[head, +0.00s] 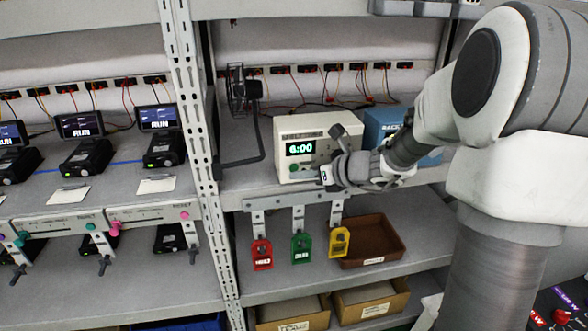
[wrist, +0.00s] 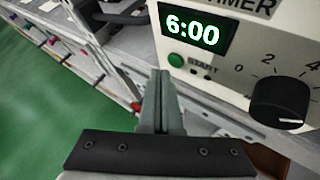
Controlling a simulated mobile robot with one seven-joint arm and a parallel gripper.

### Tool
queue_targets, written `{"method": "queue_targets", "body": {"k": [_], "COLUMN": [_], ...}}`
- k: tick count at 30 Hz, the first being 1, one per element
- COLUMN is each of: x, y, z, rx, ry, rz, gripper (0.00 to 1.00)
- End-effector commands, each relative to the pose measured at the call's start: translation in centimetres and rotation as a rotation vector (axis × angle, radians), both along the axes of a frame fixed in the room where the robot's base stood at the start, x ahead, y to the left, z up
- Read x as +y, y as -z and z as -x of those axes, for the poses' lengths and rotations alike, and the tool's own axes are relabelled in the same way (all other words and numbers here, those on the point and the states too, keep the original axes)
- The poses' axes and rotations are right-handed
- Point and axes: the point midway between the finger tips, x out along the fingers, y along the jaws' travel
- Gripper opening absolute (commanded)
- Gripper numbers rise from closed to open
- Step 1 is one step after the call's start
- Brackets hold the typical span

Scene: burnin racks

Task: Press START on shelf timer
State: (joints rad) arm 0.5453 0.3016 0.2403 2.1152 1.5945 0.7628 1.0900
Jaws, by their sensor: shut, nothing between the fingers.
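The shelf timer (head: 301,134) is a cream box on the middle shelf in the head view, its green display reading 6:00. In the wrist view the timer (wrist: 269,40) fills the upper right. A black dial (wrist: 281,102) is at the right. My gripper (wrist: 161,75) is shut and empty, its fingertips just below and left of the START button. In the head view my gripper (head: 325,175) is at the timer's lower front; contact cannot be told.
A blue box (head: 384,124) stands right of the timer, partly behind my arm. A black fan on a bracket (head: 240,92) is to the left. Red, green and yellow tags (head: 301,248) hang from the shelf edge below. A brown tray (head: 374,240) lies on the lower shelf.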

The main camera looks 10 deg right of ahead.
Motion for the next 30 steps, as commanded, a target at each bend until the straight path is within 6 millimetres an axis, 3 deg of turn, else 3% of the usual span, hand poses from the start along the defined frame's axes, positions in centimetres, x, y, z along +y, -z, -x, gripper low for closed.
{"method": "queue_targets", "body": {"k": [30], "x": [0.0], "y": [0.0], "z": [-1.2], "rx": [0.0], "ry": [0.0], "rz": [0.0], "gripper": [0.0]}}
